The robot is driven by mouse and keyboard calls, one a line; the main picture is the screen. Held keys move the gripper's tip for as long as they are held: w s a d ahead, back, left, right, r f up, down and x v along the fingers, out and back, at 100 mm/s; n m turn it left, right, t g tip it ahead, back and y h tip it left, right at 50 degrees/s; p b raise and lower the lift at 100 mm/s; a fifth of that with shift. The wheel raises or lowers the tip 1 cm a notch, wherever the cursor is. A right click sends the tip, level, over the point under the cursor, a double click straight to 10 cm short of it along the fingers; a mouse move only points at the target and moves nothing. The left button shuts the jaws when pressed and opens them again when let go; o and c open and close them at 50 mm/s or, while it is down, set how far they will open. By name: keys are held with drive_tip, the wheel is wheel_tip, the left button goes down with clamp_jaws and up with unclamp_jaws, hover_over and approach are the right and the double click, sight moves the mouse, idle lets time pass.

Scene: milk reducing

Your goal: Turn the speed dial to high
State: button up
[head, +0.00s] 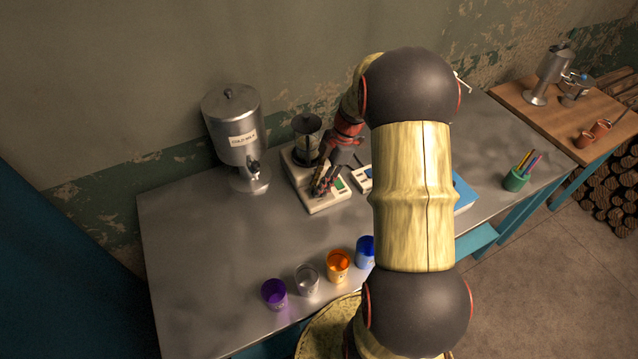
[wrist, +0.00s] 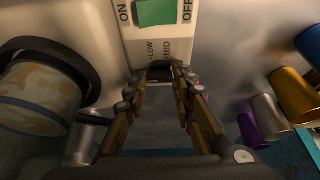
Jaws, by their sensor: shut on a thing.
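The cream hotplate-like machine (head: 303,180) stands on the metal table, and its front panel (wrist: 133,48) shows in the wrist view. The panel has a green ON/OFF switch (wrist: 156,12) and LOW and MID labels. The dark speed dial (wrist: 159,70) sits just below these labels, between my fingertips. My gripper (wrist: 160,76) is shut on the dial; it also shows over the panel in the head view (head: 321,187). The fingers hide part of the dial, so its pointer and any HIGH label cannot be made out.
Purple (head: 274,293), grey (head: 307,280), orange (head: 338,265) and blue (head: 365,251) cups line the front edge. The table's left part is clear.

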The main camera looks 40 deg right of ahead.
clamp_jaws()
